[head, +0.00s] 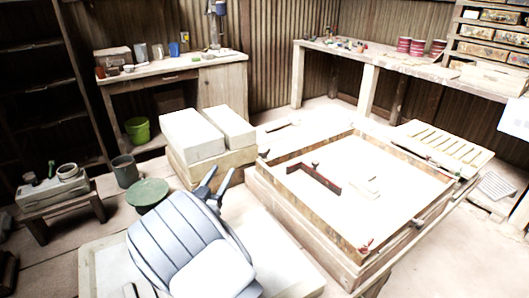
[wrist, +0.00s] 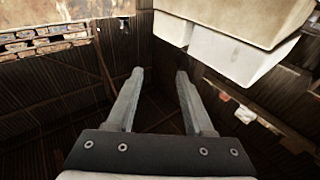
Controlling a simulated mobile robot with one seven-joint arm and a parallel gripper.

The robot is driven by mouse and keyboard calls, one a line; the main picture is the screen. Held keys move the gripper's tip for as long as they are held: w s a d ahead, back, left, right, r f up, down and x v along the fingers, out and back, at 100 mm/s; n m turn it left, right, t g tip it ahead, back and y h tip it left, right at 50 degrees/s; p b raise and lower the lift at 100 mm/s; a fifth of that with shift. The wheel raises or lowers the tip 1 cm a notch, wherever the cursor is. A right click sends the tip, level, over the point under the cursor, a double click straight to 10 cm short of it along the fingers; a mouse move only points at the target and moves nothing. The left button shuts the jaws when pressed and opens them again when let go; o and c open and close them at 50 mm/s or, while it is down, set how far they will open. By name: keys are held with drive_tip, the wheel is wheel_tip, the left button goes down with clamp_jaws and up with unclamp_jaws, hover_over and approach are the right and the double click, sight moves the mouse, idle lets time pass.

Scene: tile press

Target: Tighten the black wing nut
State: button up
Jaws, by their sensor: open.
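A large wooden frame (head: 300,228) around a pale flat bed stands on the bench at the right of the head view. Small dark fittings sit at its left corner (head: 264,153) and at its front right side (head: 417,223). Either may be the black wing nut; they are too small to tell. A red fitting (head: 366,247) sits at the front corner. My gripper (head: 218,178) is left of the frame, apart from it. In the wrist view its two fingers (wrist: 159,73) are spread and empty. No wing nut shows in the wrist view.
Pale blocks (head: 192,137) stand behind my gripper, and blocks also fill the wrist view's upper right (wrist: 230,55). A dark red angled bar (head: 315,180) lies inside the frame. A slatted rack (head: 445,145) lies beyond it. A green round lid (head: 148,193) is at left.

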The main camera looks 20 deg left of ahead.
drive_tip(key=g+y, duration=0.1)
drive_tip(key=g, duration=0.1)
approach(264, 155)
drive_tip(key=shift+n, duration=0.4)
drive_tip(key=w+b, duration=0.1)
drive_tip(key=w, duration=1)
drive_tip(key=shift+f, duration=0.15)
clamp_jaws()
